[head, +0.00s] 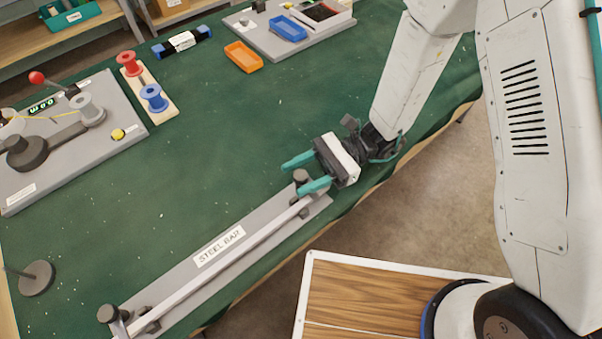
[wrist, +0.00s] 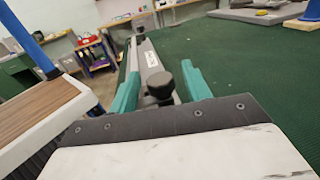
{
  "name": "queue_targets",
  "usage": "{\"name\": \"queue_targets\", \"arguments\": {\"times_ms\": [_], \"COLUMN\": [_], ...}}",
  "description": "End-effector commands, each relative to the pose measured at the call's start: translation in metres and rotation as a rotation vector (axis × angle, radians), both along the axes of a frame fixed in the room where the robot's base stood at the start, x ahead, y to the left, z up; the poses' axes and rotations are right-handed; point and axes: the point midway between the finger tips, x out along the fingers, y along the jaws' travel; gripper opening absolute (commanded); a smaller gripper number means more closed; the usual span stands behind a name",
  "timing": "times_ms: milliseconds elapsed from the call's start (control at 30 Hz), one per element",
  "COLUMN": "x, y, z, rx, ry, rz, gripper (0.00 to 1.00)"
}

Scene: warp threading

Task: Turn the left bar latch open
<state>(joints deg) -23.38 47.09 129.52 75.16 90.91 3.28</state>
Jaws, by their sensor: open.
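A grey steel bar (head: 225,254) lies along a labelled grey base on the green table. A dark latch knob stands at each end: one at the lower left (head: 108,313), one at the upper right (head: 301,176). I cannot tell from the pictures which one is called left. My gripper (head: 307,172) is open, its teal fingers at the upper-right knob. In the wrist view, that near knob (wrist: 159,86) shows between the fingers of my gripper (wrist: 160,72). Contact is not clear. The other knob (wrist: 139,26) is at the far end of the bar.
A grey board with spools (head: 87,109) sits at the left of the green table (head: 210,130). An orange tray (head: 244,57) and a blue tray (head: 287,27) are at the back. A dark disc with a peg (head: 37,278) stands at the lower left. The middle is clear.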

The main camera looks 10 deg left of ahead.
Motion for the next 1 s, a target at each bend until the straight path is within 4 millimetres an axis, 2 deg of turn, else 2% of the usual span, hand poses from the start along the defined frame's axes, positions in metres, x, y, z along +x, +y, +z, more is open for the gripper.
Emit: {"name": "queue_targets", "arguments": {"times_ms": [300,333,467,500,767,1000], "x": [-0.0034,-0.0034,-0.0033,-0.0033,-0.0032,-0.0026], "y": [0.0040,0.0040,0.0039,0.0038,0.0034,0.0035], "z": [0.0001,0.0001,0.0001,0.0001,0.0000,-0.0001], "rx": [-0.001,-0.001,-0.001,-0.001,-0.001,-0.001], "ry": [-0.001,-0.001,-0.001,-0.001,-0.001,-0.002], "rz": [0.001,0.001,0.001,0.001,0.016,0.114], "gripper": [0.48,0.45,0.09,0.05,0.05,0.05]}}
